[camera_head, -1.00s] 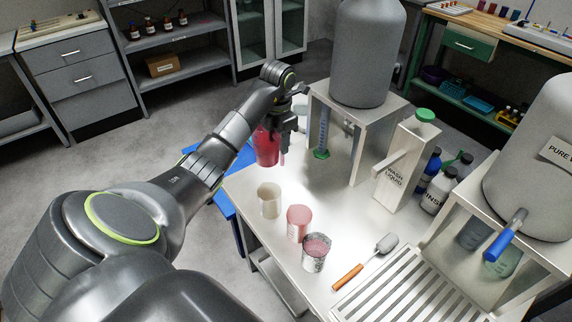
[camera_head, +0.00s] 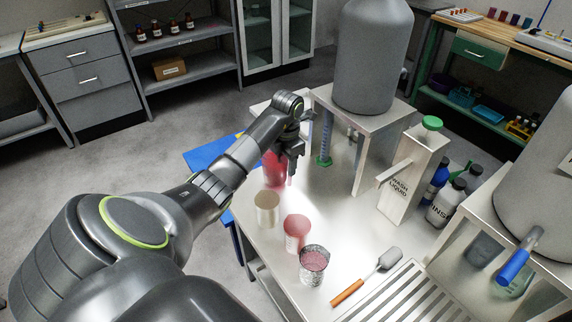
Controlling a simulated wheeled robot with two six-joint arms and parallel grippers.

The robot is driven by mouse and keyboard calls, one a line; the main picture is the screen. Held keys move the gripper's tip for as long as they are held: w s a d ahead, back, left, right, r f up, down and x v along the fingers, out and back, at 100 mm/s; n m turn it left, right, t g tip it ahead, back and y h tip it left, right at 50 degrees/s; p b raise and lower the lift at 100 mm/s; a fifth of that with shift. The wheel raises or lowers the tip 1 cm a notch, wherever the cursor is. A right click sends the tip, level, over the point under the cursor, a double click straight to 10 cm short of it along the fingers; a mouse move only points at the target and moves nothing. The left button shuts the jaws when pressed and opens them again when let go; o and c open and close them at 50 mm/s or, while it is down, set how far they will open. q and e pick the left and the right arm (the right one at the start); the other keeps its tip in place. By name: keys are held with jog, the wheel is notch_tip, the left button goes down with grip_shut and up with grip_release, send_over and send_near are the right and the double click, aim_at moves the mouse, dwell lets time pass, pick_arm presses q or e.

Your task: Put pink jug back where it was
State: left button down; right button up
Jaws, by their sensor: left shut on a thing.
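The pink jug (camera_head: 273,171) is at the far left part of the white table (camera_head: 330,214), behind the other cups. My left gripper (camera_head: 292,160) is shut on it, and the fingers hide part of its right side. The jug looks upright. I cannot tell whether its base touches the table. My right gripper does not show.
A beige beaker (camera_head: 267,208), a pink cup (camera_head: 296,232) and a patterned cup (camera_head: 313,263) stand in a row in front of the jug.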

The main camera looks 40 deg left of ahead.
pick_arm(q)
jog(key=shift+w+f, duration=0.1)
jog(key=shift+f, duration=0.6)
jog(key=c, duration=1.1)
grip_release()
jog(key=shift+f, duration=0.2)
jog(key=shift+c, duration=0.2)
jog(key=o, duration=0.4)
jog(key=shift+o, duration=0.2)
jog(key=shift+r, duration=0.1)
